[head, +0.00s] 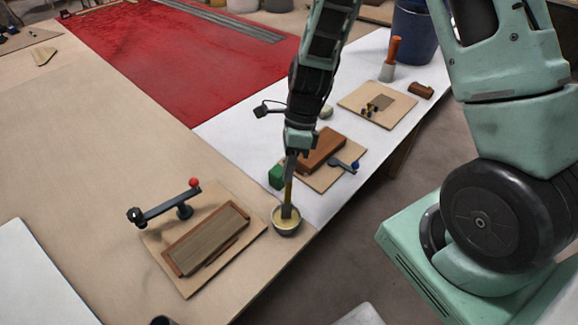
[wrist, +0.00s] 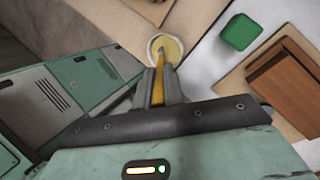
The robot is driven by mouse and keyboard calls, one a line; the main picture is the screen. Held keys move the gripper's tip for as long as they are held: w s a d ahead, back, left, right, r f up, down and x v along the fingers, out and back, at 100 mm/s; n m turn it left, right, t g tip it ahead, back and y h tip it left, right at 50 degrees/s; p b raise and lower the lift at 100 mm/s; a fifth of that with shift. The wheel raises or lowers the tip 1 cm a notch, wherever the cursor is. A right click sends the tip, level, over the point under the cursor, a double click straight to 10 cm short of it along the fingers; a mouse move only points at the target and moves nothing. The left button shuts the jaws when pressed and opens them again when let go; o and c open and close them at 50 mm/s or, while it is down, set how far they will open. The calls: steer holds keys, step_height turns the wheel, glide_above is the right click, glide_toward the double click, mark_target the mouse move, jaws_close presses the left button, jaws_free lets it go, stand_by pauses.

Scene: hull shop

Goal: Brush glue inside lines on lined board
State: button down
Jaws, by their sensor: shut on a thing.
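My gripper (head: 290,168) is shut on a brush with a yellowish handle (head: 288,190) and points down. The brush's lower end is in a small round glue pot (head: 286,229) with pale yellow contents, near the table's front edge. In the wrist view the handle (wrist: 159,77) runs from between the fingers toward the pot (wrist: 153,42). Three tan boards lie on the table; I cannot make out drawn lines on any. The near board (head: 252,233) carries a framed grey-brown panel (head: 209,239). The middle board (head: 326,183) carries a brown block (head: 322,150). The far board (head: 361,112) has a dark patch.
A red-knobbed clamp (head: 163,207) stands on the near board, and a blue-knobbed one (head: 343,165) by the brown block. A green block (head: 276,177) is close to the brush. Bare tabletop lies left.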

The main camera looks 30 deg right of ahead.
steer(key=shift+f, duration=0.45)
stand_by(1.7)
step_height(320, 180, up, 7)
steer(key=p, duration=0.7)
steer(key=shift+r+p, duration=0.1)
steer(key=shift+p, duration=0.2)
stand_by(0.7)
